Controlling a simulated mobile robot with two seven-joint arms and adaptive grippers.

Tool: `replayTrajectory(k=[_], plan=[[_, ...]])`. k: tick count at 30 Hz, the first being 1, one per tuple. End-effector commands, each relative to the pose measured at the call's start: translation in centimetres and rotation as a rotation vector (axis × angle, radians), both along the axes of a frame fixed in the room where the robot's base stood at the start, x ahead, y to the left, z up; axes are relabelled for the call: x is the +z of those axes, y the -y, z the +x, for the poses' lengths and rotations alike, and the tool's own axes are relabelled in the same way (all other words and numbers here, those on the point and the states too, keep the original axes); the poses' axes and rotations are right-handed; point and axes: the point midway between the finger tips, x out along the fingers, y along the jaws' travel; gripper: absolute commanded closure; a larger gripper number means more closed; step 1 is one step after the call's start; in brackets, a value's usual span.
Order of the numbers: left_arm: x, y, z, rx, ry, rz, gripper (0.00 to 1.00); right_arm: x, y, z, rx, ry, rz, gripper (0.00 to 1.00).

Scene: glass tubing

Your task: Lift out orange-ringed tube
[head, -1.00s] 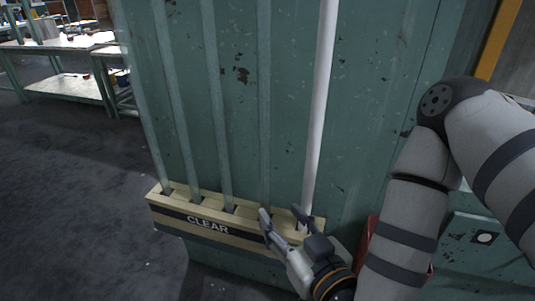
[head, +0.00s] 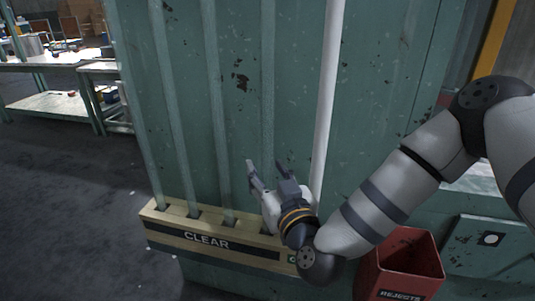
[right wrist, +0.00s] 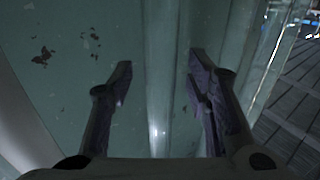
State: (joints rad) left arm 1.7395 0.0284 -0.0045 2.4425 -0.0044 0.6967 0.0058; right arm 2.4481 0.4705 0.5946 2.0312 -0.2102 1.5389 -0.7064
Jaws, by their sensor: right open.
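Several clear tubes stand upright in a wooden rack (head: 177,210) labelled CLEAR, against a green panel. A white tube (head: 326,95) stands at their right. No orange ring shows on any tube in these views. My right gripper (head: 266,168) is open above the rack's right end, its fingers pointing up. The rightmost clear tube (head: 267,90) passes between its fingertips in the picture. In the right wrist view a clear tube (right wrist: 159,100) runs between the open fingers (right wrist: 160,62), with gaps on both sides; its depth is unclear. My left gripper is out of view.
A red bin (head: 405,262) marked REJECTS stands at the lower right, below my right forearm. The neighbouring clear tube (head: 214,110) is close to the left of the gripper. Workbenches (head: 50,100) stand far left, with open floor before them.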

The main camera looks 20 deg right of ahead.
Motion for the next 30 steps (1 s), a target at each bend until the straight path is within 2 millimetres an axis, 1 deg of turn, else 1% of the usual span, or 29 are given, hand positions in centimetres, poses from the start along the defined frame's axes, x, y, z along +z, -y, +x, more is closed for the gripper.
replayTrajectory(k=[6,7,8,9,11,12,13,20,23,26,27,30], plan=[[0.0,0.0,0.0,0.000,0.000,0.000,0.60,0.0,0.0,0.2,0.001,-0.001,0.000,0.55],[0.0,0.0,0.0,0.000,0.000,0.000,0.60,0.0,0.0,0.2,0.001,-0.001,0.000,0.60],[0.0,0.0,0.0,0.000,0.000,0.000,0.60,0.0,0.0,0.2,0.001,-0.001,0.000,0.67],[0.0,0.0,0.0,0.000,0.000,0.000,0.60,0.0,0.0,0.2,0.001,-0.001,0.000,0.76],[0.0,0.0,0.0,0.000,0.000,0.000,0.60,0.0,0.0,0.2,0.001,-0.001,0.000,0.90],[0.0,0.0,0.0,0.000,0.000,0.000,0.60,0.0,0.0,0.2,0.001,-0.001,0.000,0.99],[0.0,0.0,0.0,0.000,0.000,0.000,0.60,0.0,0.0,0.2,0.001,-0.001,0.000,1.00],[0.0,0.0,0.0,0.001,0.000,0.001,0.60,0.0,0.0,0.2,0.001,0.000,0.000,1.00],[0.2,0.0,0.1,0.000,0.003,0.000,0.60,0.7,0.0,0.2,0.001,0.002,0.000,1.00],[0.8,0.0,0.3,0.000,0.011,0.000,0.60,3.1,0.0,0.2,0.001,0.008,0.001,1.00],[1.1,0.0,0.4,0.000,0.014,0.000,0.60,4.3,0.0,0.2,0.002,0.008,0.001,1.00],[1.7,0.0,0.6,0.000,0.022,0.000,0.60,7.0,0.0,0.2,0.002,0.008,0.001,1.00]])
